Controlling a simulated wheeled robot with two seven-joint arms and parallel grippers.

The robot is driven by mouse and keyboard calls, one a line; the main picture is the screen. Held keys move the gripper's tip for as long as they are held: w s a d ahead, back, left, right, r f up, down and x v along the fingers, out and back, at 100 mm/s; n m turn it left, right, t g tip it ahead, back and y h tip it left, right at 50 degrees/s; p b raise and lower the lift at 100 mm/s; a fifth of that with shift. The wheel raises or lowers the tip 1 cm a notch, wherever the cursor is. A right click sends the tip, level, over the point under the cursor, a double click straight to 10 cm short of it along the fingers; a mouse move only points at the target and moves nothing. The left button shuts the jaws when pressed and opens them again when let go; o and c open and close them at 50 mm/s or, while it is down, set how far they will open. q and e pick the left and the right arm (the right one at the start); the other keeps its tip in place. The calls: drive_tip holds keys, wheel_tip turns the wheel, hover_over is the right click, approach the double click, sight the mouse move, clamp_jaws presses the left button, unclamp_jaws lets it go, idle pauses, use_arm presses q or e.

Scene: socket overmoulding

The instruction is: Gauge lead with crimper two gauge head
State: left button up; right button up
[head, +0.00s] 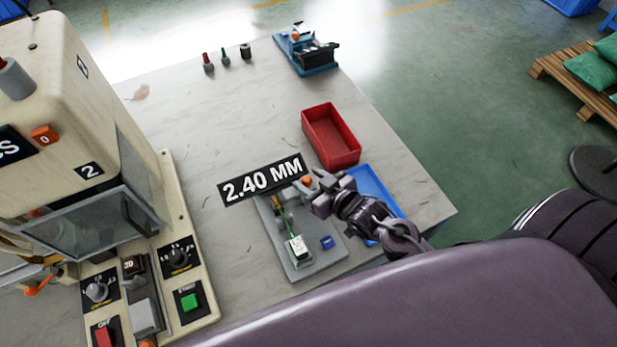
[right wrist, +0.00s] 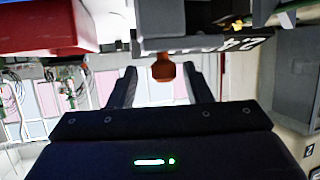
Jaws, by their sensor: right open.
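The gauge stand (head: 312,262) is a grey plate on the table with a black sign (head: 262,180) reading 2.40 MM above it. A lead (head: 284,224) with a green-yellow wire and a white tag (head: 296,248) lies on the stand. My right gripper (head: 318,194) is at the gauge head, beside its orange knob (head: 306,181). In the right wrist view the orange knob (right wrist: 163,68) shows between the open fingers (right wrist: 162,82), under a dark grey block (right wrist: 185,18). Contact cannot be told. My left gripper is not in view.
A red bin (head: 347,159) and a blue tray (head: 372,182) stand close by my right gripper. A large cream machine (head: 60,130) fills the left. A blue crimper-like tool (head: 309,58) and small coloured pieces (head: 226,60) stand at the back. The table's middle is clear.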

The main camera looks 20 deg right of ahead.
drive_tip(key=v, duration=0.6)
drive_tip(key=shift+s+d+b, duration=0.25)
drive_tip(key=shift+s+b, duration=0.05)
drive_tip(key=shift+b, duration=0.1)
